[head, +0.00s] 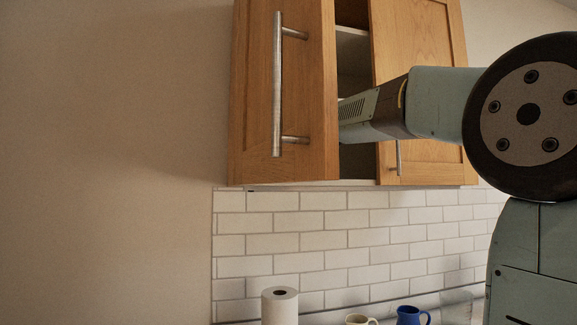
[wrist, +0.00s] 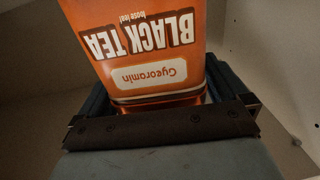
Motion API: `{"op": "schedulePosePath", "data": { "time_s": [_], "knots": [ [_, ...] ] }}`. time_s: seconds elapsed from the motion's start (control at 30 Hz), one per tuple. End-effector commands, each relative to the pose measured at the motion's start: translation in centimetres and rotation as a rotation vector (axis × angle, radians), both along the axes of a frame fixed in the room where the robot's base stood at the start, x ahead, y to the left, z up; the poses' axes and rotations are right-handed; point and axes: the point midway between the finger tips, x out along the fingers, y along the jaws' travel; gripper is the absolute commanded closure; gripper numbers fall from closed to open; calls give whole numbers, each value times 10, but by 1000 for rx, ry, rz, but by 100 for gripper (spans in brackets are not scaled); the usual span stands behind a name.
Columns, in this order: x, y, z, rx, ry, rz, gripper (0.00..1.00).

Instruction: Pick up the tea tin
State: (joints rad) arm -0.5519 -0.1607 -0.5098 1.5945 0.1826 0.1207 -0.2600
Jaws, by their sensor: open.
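The tea tin (wrist: 145,65) is orange with a "BLACK TEA" label that reads upside down in the wrist view. It fills the upper middle of that view, and its near end lies close in front of my gripper (wrist: 160,97). The gripper is open, with a dark finger on either side of the tin's near part. I cannot tell whether either finger touches it. In the head view, my arm reaches into the open wooden cabinet (head: 352,15); the gripper and tin are hidden there behind the left door.
The cabinet's left door (head: 305,90) stands open beside my arm, and the right door (head: 430,60) is on its other side. A pale cabinet wall (wrist: 290,70) is close on the right. Below are a paper roll (head: 280,308), a cream mug (head: 357,319) and a blue jug (head: 409,315).

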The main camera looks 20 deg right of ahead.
Motion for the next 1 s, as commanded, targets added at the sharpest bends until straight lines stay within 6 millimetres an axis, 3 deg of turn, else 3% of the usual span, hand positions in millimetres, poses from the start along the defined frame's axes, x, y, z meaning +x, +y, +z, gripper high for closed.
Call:
{"op": "schedulePosePath", "data": {
  "time_s": [0.1, 0.83, 1.0],
  "knots": [
    [0, 0, 0, 0, 0, 0, 0],
    [0, 0, 0, 0, 0, 1, 69],
    [-1, 0, 1, 1, -1, 1, 69]
  ]
}}
